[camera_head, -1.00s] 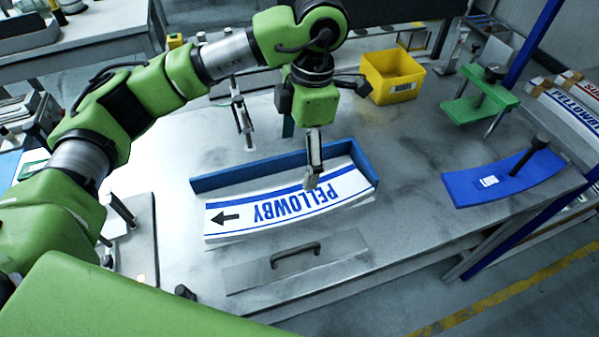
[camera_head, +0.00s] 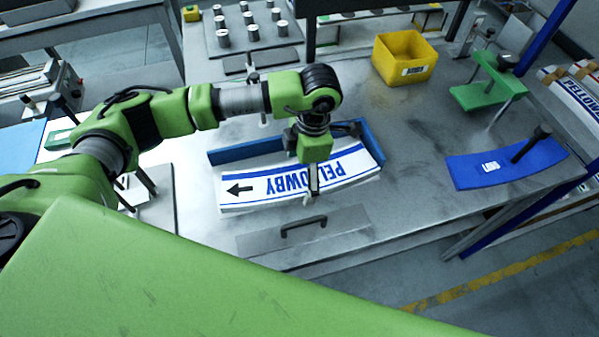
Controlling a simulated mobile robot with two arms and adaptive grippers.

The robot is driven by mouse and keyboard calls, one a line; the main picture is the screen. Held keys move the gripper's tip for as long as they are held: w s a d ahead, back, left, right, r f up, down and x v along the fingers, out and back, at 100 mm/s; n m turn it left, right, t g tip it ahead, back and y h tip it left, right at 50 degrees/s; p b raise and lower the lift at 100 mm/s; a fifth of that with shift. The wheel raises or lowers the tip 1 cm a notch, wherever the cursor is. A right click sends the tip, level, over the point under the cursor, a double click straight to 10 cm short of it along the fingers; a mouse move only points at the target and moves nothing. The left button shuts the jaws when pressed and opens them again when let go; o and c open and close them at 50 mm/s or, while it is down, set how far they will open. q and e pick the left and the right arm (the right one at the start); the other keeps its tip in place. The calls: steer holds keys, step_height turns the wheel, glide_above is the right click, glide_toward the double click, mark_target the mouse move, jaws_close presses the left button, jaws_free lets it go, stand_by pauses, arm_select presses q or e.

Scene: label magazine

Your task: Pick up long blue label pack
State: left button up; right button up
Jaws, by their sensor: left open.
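The long blue label pack (camera_head: 265,187) is a curved white stack with blue "PELLOWBY" lettering, a blue stripe and a black arrow. It lies in a blue-walled holder (camera_head: 235,154) on the metal table. My left gripper (camera_head: 311,190) points down at the middle of the pack, near its front edge, and hides some of the letters. It is open, with one finger clearly seen; whether it touches the pack I cannot tell. My right gripper is not in view.
A metal plate with a dark handle (camera_head: 303,224) lies in front of the pack. A yellow bin (camera_head: 404,59) stands behind. A green clamp stand (camera_head: 487,92) and a blue curved plate with a black knob (camera_head: 506,164) are to the right. Bare table lies between.

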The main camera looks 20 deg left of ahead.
arm_select(q)
steer(key=shift+f, duration=0.55)
steer(key=shift+r, duration=0.1)
steer(key=c, duration=1.9)
steer(key=shift+r, duration=0.1)
